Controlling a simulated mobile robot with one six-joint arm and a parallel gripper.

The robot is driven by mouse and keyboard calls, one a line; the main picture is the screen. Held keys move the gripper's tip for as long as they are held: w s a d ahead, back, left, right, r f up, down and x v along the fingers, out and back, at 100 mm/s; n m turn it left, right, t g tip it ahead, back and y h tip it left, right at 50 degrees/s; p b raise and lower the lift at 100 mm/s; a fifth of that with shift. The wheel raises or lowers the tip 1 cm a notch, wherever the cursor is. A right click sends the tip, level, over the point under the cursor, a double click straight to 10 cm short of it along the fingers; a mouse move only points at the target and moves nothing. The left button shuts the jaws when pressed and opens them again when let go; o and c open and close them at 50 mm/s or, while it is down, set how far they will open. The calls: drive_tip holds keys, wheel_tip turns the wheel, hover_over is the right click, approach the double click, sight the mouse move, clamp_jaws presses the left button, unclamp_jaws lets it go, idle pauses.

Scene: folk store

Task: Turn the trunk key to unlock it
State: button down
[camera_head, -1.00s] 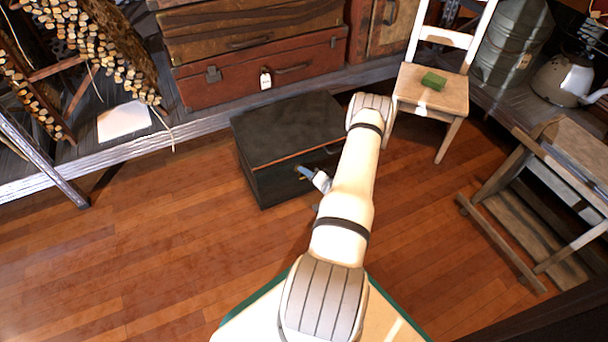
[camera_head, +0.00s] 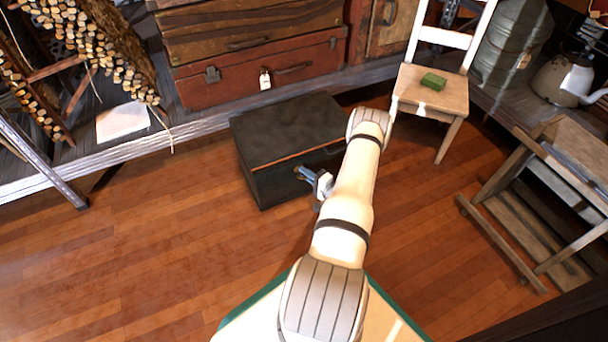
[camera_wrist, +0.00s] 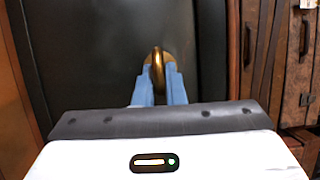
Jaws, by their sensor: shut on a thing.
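The trunk (camera_head: 285,140) is a black box with a lid edged in brown, standing shut on the wooden floor in the head view. The brass trunk key (camera_wrist: 157,66) sits at a round brass plate on the trunk's dark front face in the wrist view. My gripper (camera_wrist: 158,80) has its two blue fingers shut on the key, one at each side. In the head view my gripper (camera_head: 302,172) is at the trunk's front face, and my arm hides the trunk's right end. The key is too small to make out there.
A shelf behind holds brown and red suitcases (camera_head: 262,72). A wooden frame (camera_head: 540,190) stands at the right. The floor (camera_head: 150,240) at the left is clear.

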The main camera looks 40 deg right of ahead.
drive_tip(key=shift+d, duration=0.1)
drive_tip(key=c, duration=1.5)
unclamp_jaws()
drive_tip(key=s+d+p, duration=0.1)
drive_tip(key=s+p, duration=0.1)
drive_tip(key=s, duration=0.5)
drive_tip(key=shift+s+p, duration=0.35)
drive_tip(key=shift+p, duration=0.05)
